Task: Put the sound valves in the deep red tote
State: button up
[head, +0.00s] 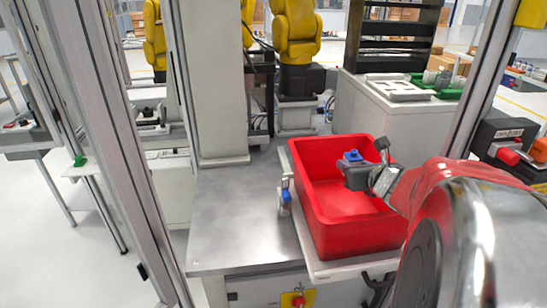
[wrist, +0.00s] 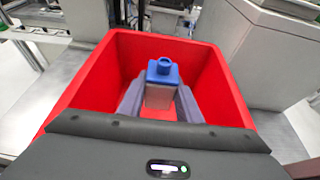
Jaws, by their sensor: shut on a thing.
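The deep red tote (head: 345,232) stands on the metal table, open side up; it also fills much of the wrist view (wrist: 226,90). My gripper (head: 368,178) is over the tote, shut on a valve with a blue top and grey body (head: 352,158). In the wrist view the valve (wrist: 162,75) is upright between the two fingers of my gripper (wrist: 160,104), with the red walls around it. The part of the tote floor that shows in the head view is bare. A small blue and grey piece (head: 285,198) is outside the tote's left wall; I cannot tell whether it is a valve.
The metal table top (head: 235,220) is clear left of the tote. A metal frame post (head: 115,130) rises at the left. A white cabinet (head: 400,125) with a tray and green parts stands behind the tote. Yellow robot arms (head: 296,35) are further back.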

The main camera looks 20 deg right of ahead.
jog(key=shift+f, duration=0.55)
jog(key=o, duration=1.2)
